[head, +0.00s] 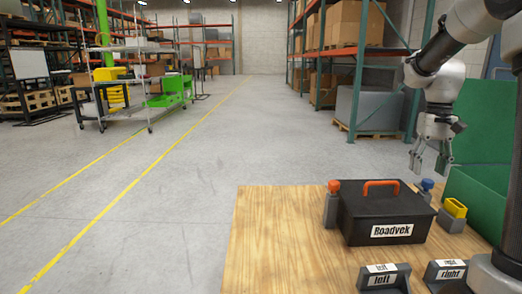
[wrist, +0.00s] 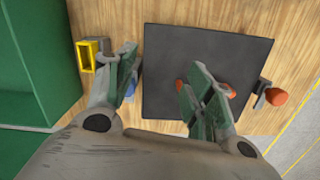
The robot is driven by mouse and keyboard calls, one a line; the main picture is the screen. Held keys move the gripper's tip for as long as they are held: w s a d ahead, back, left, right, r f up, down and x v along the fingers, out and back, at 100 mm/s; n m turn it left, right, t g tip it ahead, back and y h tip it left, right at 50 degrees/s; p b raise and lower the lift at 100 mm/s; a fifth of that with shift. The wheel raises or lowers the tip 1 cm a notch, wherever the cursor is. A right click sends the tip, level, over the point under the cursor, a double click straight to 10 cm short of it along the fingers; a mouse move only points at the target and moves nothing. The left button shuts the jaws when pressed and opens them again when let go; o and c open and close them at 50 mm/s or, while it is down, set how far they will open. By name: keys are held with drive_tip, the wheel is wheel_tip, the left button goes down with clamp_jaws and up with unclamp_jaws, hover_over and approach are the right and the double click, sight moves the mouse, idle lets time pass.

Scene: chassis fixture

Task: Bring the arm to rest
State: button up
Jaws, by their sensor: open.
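My gripper (head: 429,168) hangs at the right in the head view, fingers pointing down, above and behind the right side of the black box. Its fingers are apart with nothing between them. In the wrist view my gripper (wrist: 160,68) is also open and empty. The black box (head: 386,212), labelled "Roadvek", with an orange handle (head: 381,184), sits on the wooden table (head: 262,240). In the wrist view the black box (wrist: 210,55) lies below, partly hidden by the right finger.
An orange-topped post (head: 332,203) and a blue-topped post (head: 427,187) flank the box. A yellow part (head: 455,207) sits in a grey holder. Blocks labelled left (head: 384,281) and right (head: 449,272) stand in front. A green bin (head: 484,170) is at right. The table's left side is clear.

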drive_tip(key=s+a+r+n+t, duration=0.1)
drive_tip(key=s+a, duration=0.4)
drive_tip(key=s, duration=0.6)
drive_tip(key=s+a+r+n+t, duration=0.1)
drive_tip(key=s+a+t, duration=0.3)
drive_tip(key=s, duration=0.7)
drive_tip(key=shift+a+r+t, duration=0.3)
drive_tip(key=shift+a, duration=0.1)
